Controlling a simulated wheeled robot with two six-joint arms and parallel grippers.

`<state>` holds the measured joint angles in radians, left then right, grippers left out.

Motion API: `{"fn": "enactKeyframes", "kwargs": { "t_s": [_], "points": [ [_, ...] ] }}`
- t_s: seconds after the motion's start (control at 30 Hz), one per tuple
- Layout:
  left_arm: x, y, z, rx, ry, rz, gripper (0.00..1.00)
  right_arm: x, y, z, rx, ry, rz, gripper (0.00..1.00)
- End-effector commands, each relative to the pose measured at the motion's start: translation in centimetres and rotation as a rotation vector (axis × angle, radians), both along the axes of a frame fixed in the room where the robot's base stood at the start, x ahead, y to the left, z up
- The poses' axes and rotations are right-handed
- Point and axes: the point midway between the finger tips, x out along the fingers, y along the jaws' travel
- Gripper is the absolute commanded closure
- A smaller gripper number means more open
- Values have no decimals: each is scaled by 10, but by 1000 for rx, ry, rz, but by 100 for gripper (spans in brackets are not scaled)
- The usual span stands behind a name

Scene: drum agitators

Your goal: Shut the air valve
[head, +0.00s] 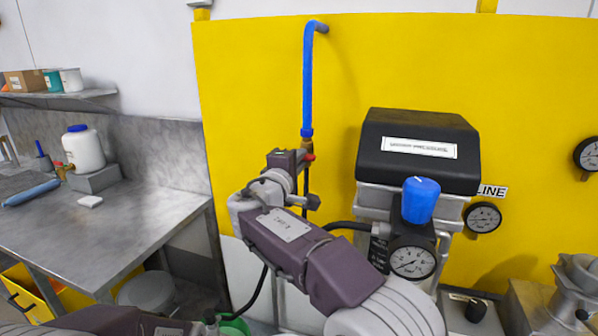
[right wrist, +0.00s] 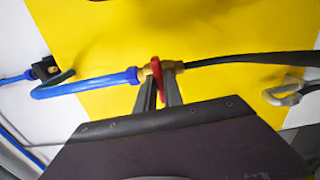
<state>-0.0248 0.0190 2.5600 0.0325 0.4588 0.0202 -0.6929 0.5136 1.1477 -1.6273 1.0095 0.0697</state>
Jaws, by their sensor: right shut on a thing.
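The air valve (head: 307,143) is a small brass fitting under a blue pipe on the yellow panel. In the right wrist view the brass body (right wrist: 170,68) sits between the blue pipe and a black hose. Its red lever (right wrist: 157,80) appears crosswise to the pipe line. My right gripper (right wrist: 158,92) is shut on the red lever, one finger on each side. In the head view my right gripper (head: 303,162) is at the valve, with only a little red (head: 310,157) showing. My left gripper is not in view.
A black-topped unit (head: 418,150) with a blue knob (head: 421,199) and a gauge (head: 412,262) stands right of my right arm. A steel bench (head: 130,218) with a white jug (head: 84,150) is at left. The blue pipe (head: 308,85) runs above the valve.

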Motion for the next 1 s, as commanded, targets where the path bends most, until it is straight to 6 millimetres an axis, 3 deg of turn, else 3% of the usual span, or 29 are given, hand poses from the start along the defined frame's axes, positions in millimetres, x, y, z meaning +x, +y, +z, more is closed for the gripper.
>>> {"fn": "enactKeyframes", "kwargs": {
  "t_s": [0.67, 0.7, 0.73, 1.0],
  "points": [
    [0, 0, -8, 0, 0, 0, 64, 0, 0, 3, 52, -21, 0, 100],
    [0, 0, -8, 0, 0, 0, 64, 0, 0, 3, 51, -21, 0, 77],
    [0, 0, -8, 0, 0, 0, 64, 0, 0, 3, 51, -21, 0, 69],
    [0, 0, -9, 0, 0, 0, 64, 0, 0, 1, 50, -18, 0, 66]
  ]
}}
